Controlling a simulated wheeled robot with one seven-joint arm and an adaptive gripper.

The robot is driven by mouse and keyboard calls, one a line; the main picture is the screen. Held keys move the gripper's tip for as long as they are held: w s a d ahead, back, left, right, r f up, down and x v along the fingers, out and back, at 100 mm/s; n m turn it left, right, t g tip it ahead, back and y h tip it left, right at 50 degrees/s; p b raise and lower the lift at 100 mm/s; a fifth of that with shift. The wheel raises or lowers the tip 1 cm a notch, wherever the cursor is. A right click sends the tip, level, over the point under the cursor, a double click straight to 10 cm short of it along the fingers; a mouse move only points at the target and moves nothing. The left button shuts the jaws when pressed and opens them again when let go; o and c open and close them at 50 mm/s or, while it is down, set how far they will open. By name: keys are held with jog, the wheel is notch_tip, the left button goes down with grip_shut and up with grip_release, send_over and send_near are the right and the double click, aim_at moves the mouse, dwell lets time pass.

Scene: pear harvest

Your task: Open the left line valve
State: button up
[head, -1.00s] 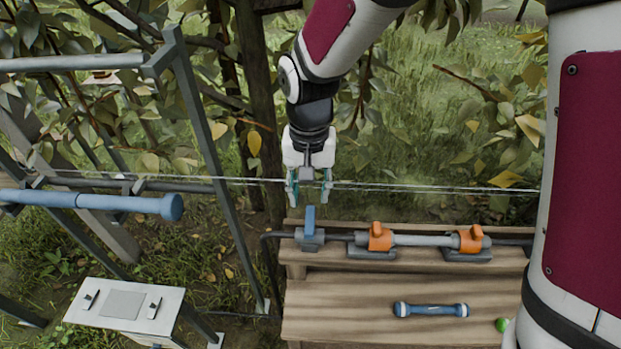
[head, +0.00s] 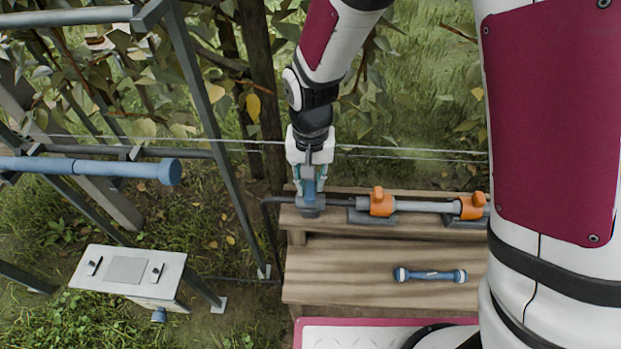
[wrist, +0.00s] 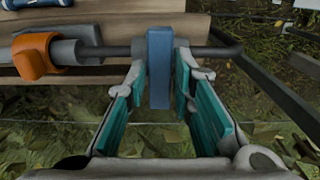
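The left line valve has a blue lever (head: 309,186) standing upright at the left end of the pipe on the bench. In the wrist view the blue lever (wrist: 159,70) stands across the dark pipe, between my fingers. My gripper (head: 309,184) is lowered over the lever, with one teal-padded finger on each side. In the wrist view my gripper (wrist: 161,80) is open around the lever, with the right pad very close to it. I cannot tell whether either pad touches. The valve body is partly hidden by the lever and fingers.
Two orange-handled fittings (head: 381,202) (head: 473,206) sit along the pipe to the right. A blue-ended filter piece (head: 430,275) lies on the lower wooden bench (head: 340,282). A metal frame post (head: 215,150) stands left of the bench, and a wire (head: 400,151) runs behind my gripper.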

grip_shut()
jog(key=shift+n, duration=0.3)
jog(key=n, duration=0.3)
jog(key=shift+n, duration=0.3)
jog(key=n, duration=0.4)
jog(key=shift+n+p, duration=0.3)
jog(key=shift+p, duration=0.1)
jog(key=n, duration=0.4)
jog(key=shift+n+p, duration=0.3)
jog(key=shift+p, duration=0.1)
jog(key=shift+n+p, duration=0.5)
jog(key=shift+n, duration=1.7)
